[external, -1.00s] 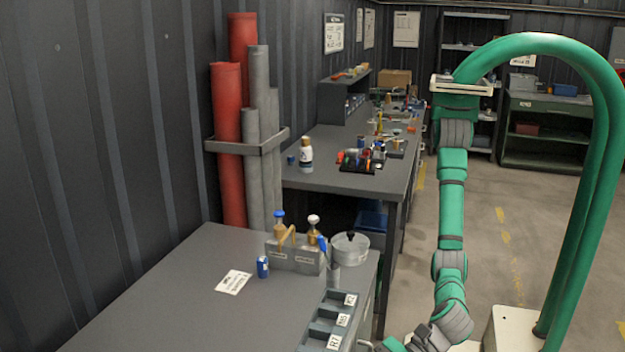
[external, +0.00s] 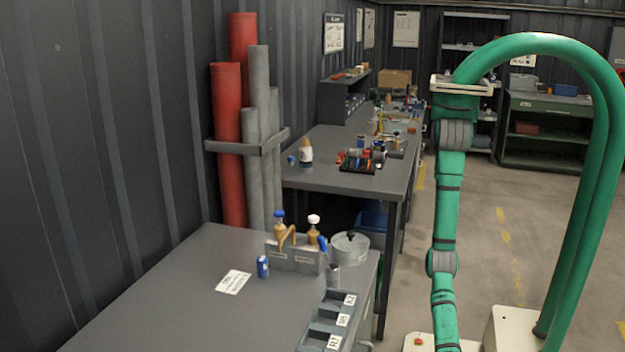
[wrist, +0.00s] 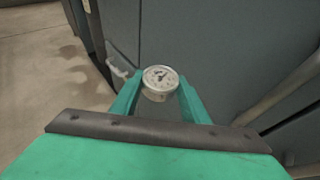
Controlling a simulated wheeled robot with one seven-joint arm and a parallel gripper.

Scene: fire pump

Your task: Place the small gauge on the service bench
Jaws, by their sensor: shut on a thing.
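The small gauge (wrist: 159,77), with a round white dial and a metal rim, is between the fingers of my gripper (wrist: 157,92) in the wrist view. My gripper is shut on it, with the dial facing the camera. In the external view my gripper and the gauge are out of frame below the bottom edge. A grey bench (external: 190,285) fills the lower left of the external view. Another grey bench (external: 345,178) stands behind it along the wall. I cannot tell which of them is the service bench.
Dark cabinet panels (wrist: 215,50) are close beyond the gauge.

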